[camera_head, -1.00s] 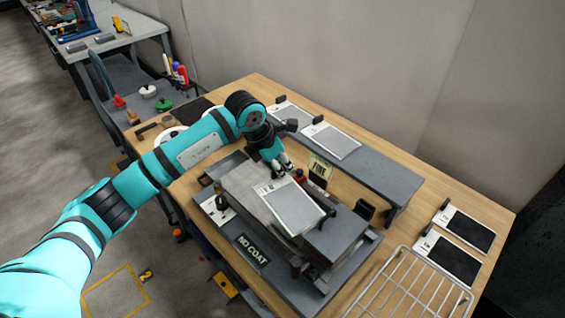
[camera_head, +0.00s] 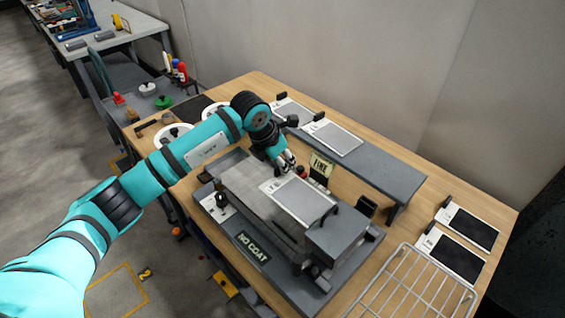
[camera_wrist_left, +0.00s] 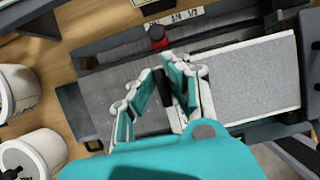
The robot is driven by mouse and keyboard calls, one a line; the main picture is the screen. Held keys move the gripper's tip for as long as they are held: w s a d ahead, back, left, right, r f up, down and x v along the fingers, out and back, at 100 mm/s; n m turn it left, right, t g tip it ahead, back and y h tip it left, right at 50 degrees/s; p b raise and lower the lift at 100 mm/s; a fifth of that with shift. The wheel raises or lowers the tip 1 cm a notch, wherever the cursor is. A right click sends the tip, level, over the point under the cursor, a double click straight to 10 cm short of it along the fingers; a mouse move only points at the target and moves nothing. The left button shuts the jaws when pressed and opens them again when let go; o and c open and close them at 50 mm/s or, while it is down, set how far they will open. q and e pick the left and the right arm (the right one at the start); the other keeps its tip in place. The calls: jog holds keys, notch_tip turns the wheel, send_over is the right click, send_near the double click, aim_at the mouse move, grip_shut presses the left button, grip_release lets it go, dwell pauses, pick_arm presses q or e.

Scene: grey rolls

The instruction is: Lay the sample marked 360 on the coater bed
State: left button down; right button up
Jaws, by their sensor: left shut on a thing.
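The coater (camera_head: 330,238) stands on the wooden table, with a pale grey bed (camera_head: 246,188). A sample (camera_head: 302,200), a grey sheet with a white border, lies flat over the bed, just left of the coater's raised block. I cannot tell if it fully touches the bed, and its number is too small to read. My left gripper (camera_head: 284,167) is at the sample's far left end. In the left wrist view its fingers (camera_wrist_left: 165,88) are shut on a black tab, with the sample (camera_wrist_left: 255,82) to the right. My right gripper is out of view.
Two grey samples (camera_head: 294,112) (camera_head: 336,138) lie on the grey shelf behind. Two dark samples (camera_head: 468,229) (camera_head: 450,258) lie at right, near a wire rack (camera_head: 412,290). A "FINE" card (camera_head: 320,165) stands behind the bed. White tubs (camera_wrist_left: 32,150) sit left of the coater.

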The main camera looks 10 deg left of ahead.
pick_arm(q)
notch_tip(320, 180, down, 5)
jog(key=b, duration=0.3)
jog(key=shift+r, duration=0.15)
jog(key=shift+f+b, duration=1.2)
jog(key=shift+f, duration=0.15)
jog(key=shift+f+b, duration=0.35)
